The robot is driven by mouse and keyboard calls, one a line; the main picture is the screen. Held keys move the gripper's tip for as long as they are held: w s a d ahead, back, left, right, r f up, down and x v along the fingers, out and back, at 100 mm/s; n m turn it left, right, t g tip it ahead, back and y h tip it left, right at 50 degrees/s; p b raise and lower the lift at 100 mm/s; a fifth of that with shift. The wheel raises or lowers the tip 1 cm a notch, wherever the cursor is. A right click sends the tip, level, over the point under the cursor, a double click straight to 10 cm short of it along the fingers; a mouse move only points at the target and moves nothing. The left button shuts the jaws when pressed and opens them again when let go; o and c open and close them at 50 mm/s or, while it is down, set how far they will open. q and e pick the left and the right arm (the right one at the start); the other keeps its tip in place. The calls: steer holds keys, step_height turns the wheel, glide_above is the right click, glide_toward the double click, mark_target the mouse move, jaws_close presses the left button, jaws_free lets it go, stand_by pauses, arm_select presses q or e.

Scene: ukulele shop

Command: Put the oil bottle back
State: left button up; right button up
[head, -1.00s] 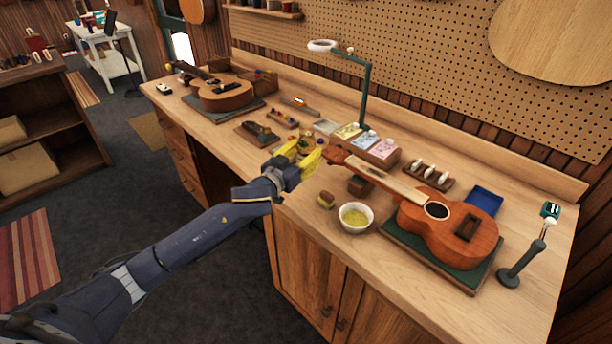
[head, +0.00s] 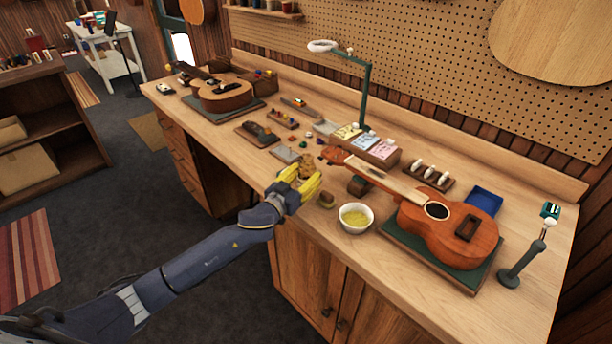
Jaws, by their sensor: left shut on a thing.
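My left gripper (head: 305,182), with yellow fingers, is over the front part of the workbench, left of the white bowl. It is shut on a small amber-brown thing (head: 306,166) that looks like the oil bottle. The fingers hide much of it, and I cannot tell whether it touches the bench. My right gripper is not in view.
The white bowl (head: 356,217) with yellow contents and a small brown block (head: 326,200) stand close right of the gripper. A ukulele (head: 450,228) lies on a green mat at right, its neck supported by a dark rest (head: 358,186). Another ukulele (head: 222,95) lies at far left.

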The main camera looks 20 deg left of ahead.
arm_select(q)
steer(key=shift+f, duration=0.1)
steer(key=o, duration=1)
steer(key=v, duration=1.2)
steer(key=shift+r, duration=0.2)
